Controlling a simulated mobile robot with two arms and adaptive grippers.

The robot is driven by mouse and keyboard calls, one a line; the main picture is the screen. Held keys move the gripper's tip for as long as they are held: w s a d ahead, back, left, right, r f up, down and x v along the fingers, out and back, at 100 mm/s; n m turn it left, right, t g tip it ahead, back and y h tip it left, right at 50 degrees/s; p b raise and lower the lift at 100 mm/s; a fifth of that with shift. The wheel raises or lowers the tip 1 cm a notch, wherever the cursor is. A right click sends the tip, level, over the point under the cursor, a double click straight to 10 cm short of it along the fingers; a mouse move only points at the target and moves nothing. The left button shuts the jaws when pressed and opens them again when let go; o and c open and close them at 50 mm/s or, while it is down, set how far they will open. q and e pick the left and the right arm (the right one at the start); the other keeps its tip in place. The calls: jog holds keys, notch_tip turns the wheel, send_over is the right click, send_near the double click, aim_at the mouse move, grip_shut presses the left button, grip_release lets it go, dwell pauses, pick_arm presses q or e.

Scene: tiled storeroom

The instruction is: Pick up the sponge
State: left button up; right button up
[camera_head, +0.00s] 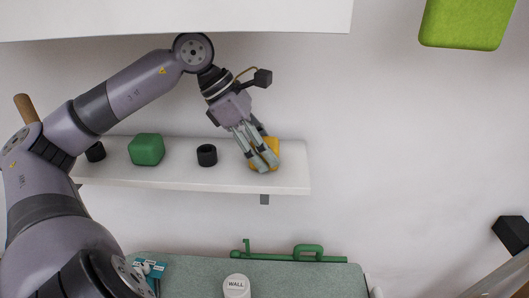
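A yellow-orange block, which looks like the sponge (273,146), is on the white wall shelf (292,180) near its right end. My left gripper (263,167) reaches down to it from above, with its fingers in front of the block and covering much of it. The fingers overlap the block in the picture. I cannot tell whether they are closed on it or only in front of it. My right gripper is not in view.
A green block (146,149) and a black ring-shaped item (207,155) stand on the shelf, with another dark item (95,152) farther left. A white overhang (180,15) is above.

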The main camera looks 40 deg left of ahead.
aim_at(274, 141)
pick_arm(q)
jog(key=c, duration=0.6)
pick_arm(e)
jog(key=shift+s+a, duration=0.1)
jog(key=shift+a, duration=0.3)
pick_arm(q)
jog(key=shift+o, duration=0.2)
jog(key=shift+r, duration=0.1)
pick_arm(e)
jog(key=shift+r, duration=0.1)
